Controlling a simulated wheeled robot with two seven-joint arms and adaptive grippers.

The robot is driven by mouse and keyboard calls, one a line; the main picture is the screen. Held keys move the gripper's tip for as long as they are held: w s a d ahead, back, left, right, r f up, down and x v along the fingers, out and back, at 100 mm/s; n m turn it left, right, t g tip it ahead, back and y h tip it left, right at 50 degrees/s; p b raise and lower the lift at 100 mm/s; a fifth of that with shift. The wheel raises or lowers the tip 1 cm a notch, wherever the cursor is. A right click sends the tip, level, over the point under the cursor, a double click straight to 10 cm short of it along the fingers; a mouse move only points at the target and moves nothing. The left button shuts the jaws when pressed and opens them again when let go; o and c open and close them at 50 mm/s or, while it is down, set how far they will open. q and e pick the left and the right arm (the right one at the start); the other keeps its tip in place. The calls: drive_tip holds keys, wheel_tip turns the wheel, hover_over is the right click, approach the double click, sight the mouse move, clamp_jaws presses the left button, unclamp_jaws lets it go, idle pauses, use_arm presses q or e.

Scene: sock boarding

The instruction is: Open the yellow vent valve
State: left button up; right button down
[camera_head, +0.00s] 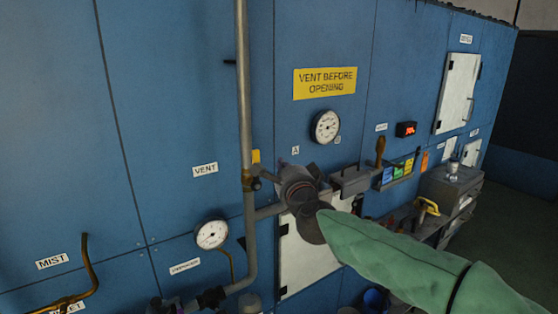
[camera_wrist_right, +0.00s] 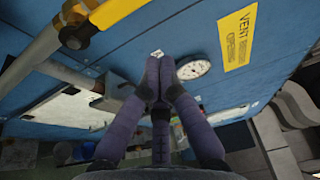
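The yellow vent valve handle (camera_head: 256,156) is a small upright yellow lever at the valve body (camera_head: 251,180) on the grey vertical pipe, right of the VENT label (camera_head: 205,169). In the right wrist view the yellow handle (camera_wrist_right: 116,11) runs off the top edge, beside the brass-coloured valve body (camera_wrist_right: 76,31). My right gripper (camera_head: 288,174) is just right of the valve, apart from the handle. Its dark fingers (camera_wrist_right: 160,78) point at the blue wall and come together at the front, with nothing seen between them. My left gripper is not in view.
A yellow VENT BEFORE OPENING sign (camera_head: 325,83) and a round gauge (camera_head: 326,126) are on the wall above my right gripper. Another gauge (camera_head: 212,233) is at lower left. The grey pipe (camera_head: 244,90) stands out from the wall.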

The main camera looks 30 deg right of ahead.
drive_tip(key=v, duration=0.4)
drive_tip(key=shift+d+f, duration=0.15)
drive_tip(key=shift+d, duration=0.2)
